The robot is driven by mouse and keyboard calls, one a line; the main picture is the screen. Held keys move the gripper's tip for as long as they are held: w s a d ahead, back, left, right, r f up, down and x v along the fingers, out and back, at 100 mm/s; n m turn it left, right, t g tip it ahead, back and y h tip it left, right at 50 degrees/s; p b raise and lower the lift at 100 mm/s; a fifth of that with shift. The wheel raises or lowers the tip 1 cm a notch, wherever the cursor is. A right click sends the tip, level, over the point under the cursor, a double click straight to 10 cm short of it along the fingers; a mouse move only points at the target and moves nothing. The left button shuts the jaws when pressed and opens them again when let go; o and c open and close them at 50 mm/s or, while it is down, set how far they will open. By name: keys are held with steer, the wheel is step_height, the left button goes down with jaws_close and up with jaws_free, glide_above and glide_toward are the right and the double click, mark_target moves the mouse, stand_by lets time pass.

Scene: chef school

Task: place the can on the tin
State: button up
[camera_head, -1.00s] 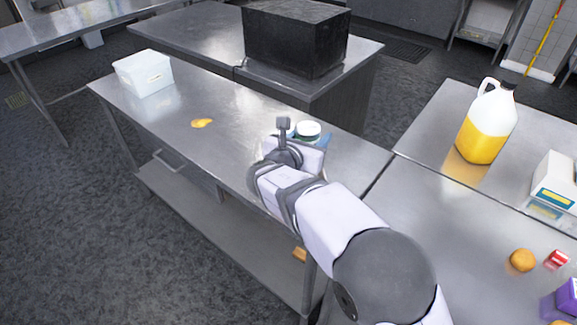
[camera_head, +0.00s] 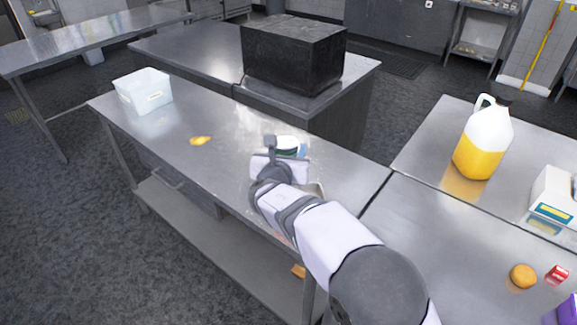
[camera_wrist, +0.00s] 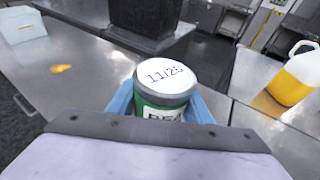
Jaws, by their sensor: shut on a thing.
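The can is green with a white lid marked "11/25". It shows upright in the wrist view (camera_wrist: 166,84), between the blue fingers of my gripper (camera_wrist: 163,108), which is shut on it. In the head view the can's white lid (camera_head: 287,142) shows just beyond my gripper (camera_head: 286,151), over the near steel table. My wrist hides most of the can there. A small pale curved edge (camera_head: 318,188) shows beside my arm on the table; it may be the tin, but I cannot tell.
The steel table (camera_head: 225,165) has free room to the left. A yellow item (camera_head: 200,141) and a translucent white tub (camera_head: 143,91) are on it. A black box (camera_head: 293,55) stands on the table behind. A jug of yellow liquid (camera_head: 483,140) stands at right.

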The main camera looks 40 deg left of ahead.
steer(key=shift+f+p, duration=0.55)
steer(key=shift+f, duration=1.9)
steer(key=shift+f, duration=0.15)
steer(key=o, duration=1.3)
steer(key=shift+r, duration=0.2)
steer(key=shift+s+d+b, duration=0.3)
steer(key=shift+s+b, duration=0.1)
steer(key=shift+s, duration=0.2)
steer(key=b+v, duration=0.3)
steer(key=v, duration=0.7)
steer(key=shift+s+d+r+b, duration=0.2)
steer(key=shift+s+b, duration=0.1)
steer(key=shift+b, duration=0.05)
